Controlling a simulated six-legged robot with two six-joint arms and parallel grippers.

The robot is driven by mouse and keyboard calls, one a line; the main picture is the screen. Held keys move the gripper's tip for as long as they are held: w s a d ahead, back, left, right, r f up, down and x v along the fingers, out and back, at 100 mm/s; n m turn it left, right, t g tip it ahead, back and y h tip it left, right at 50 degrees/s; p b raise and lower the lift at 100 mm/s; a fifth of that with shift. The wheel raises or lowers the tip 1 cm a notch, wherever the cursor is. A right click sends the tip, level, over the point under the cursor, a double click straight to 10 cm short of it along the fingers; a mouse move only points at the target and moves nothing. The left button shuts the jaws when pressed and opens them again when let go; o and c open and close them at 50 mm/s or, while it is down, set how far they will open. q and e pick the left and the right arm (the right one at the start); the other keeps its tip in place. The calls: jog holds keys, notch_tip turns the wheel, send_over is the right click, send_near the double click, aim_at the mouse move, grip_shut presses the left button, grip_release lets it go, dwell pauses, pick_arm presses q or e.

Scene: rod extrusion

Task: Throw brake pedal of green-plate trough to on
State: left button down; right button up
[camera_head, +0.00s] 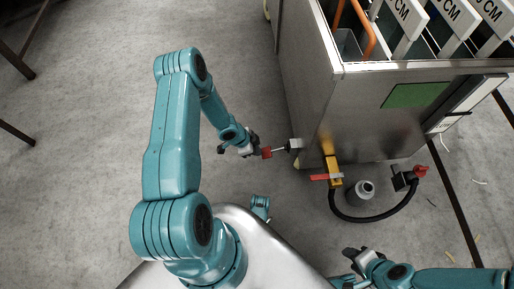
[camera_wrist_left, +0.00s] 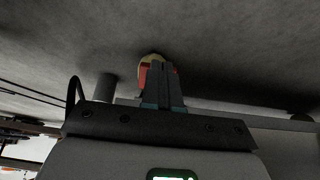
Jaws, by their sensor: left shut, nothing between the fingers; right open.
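The metal trough with a green plate (camera_head: 415,95) stands at the upper right in the head view. A red pedal (camera_head: 267,153) sits on a thin pale rod running from a grey block at the trough's lower left corner. My left gripper (camera_head: 257,151) is shut and empty, its tips right at the pedal's left side; I cannot tell whether they touch. In the left wrist view the shut fingers (camera_wrist_left: 161,82) cover the middle of the red pedal (camera_wrist_left: 144,74), which shows on both sides of them. My right gripper (camera_head: 349,265) is open and empty at the lower right, away from the trough.
A yellow valve fitting with a red handle (camera_head: 325,177) is on the trough's lower edge. A black hose (camera_head: 372,219) runs from it to a red-knobbed fitting (camera_head: 420,171). A grey container (camera_head: 359,190) stands on the floor by the hose. The floor (camera_head: 90,120) on the left is clear.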

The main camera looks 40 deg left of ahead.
pick_arm(q)
jog(key=shift+w+f+b, duration=0.1)
jog(key=shift+f+b, duration=0.3)
jog(key=shift+f, duration=0.45)
pick_arm(e)
jog(key=shift+w+f, duration=0.45)
jog(key=shift+f, duration=0.1)
pick_arm(q)
jog(key=shift+r, duration=0.1)
